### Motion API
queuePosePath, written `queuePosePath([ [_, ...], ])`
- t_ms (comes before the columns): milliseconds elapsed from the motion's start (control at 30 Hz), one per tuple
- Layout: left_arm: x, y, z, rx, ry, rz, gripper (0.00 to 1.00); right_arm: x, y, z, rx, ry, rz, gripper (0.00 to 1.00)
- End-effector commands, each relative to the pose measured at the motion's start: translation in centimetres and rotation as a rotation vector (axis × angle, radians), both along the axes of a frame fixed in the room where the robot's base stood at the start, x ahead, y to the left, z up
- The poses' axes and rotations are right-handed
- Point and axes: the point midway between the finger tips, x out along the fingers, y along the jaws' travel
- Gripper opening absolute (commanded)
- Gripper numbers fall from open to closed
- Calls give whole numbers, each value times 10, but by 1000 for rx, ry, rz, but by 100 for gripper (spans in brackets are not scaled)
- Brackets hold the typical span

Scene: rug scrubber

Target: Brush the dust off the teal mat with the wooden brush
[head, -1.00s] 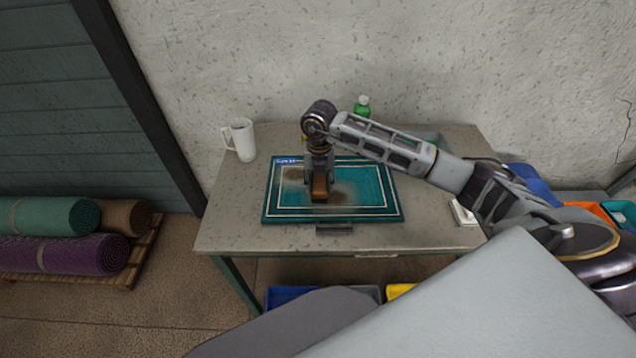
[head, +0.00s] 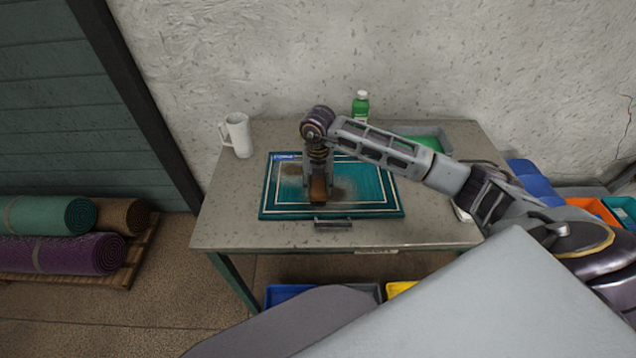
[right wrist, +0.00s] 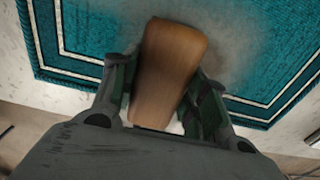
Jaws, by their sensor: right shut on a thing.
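The teal mat (head: 365,186) with white border lines lies on the table. Brownish-grey dust shows on it to the left of and around the brush, with a patch to the right. My right gripper (head: 318,182) is shut on the wooden brush (head: 318,190) over the middle of the mat. The right wrist view also shows the brush (right wrist: 168,70) between the fingers of my right gripper (right wrist: 165,95), with grey dust on the mat (right wrist: 95,30) beside it. The brush's underside is hidden, so contact with the mat cannot be told. My left gripper is not in view.
A white mug (head: 238,135) stands at the table's back left. A green bottle (head: 361,107) and a tray with green inside (head: 432,140) are at the back right, behind my right arm. The table's (head: 228,215) front left is clear.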

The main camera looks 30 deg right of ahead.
Motion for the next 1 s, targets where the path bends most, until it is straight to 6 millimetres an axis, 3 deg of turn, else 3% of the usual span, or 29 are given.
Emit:
queuePosePath([
  [200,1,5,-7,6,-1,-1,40,0,0,-11,0,-1,0,13],
  [1000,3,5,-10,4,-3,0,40,0,0,-15,0,-1,0,13],
])
